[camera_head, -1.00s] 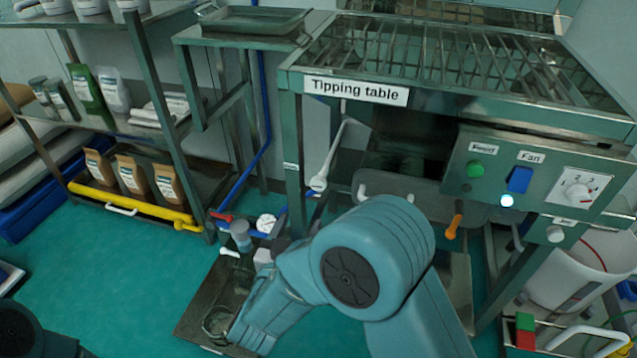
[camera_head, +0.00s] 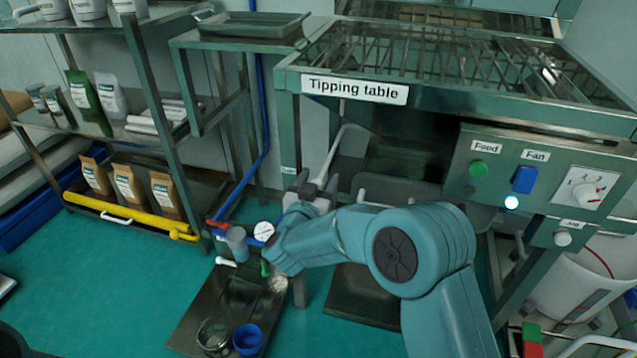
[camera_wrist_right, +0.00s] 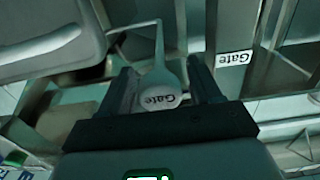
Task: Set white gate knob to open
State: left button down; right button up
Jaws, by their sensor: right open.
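The white gate knob (camera_wrist_right: 160,95) is a pale lever with a rounded end marked "Gate" in the right wrist view. In the head view its white arm (camera_head: 345,140) hangs below the tipping table's left front. My right gripper (camera_head: 313,187) is at the knob's lower end and partly hides it. In the wrist view the open fingers of the right gripper (camera_wrist_right: 161,72) stand on either side of the knob, with a gap seen at its right; contact at the left is unclear. My left gripper is not in view.
The tipping table (camera_head: 450,100) stands above, with a control panel (camera_head: 540,185) at right bearing a green button, blue switch and dial. A floor tray (camera_head: 195,320) holds a blue cup (camera_head: 247,338) and a jar (camera_head: 213,336). A shelf rack (camera_head: 160,110) stands left.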

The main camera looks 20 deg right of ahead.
jog(key=shift+c, duration=0.3)
grip_shut()
jog(key=v, duration=0.8)
jog(key=shift+p, duration=0.3)
jog(key=shift+o, duration=0.3)
grip_release()
jog(key=shift+w+r, duration=0.1)
jog(key=shift+r, duration=0.05)
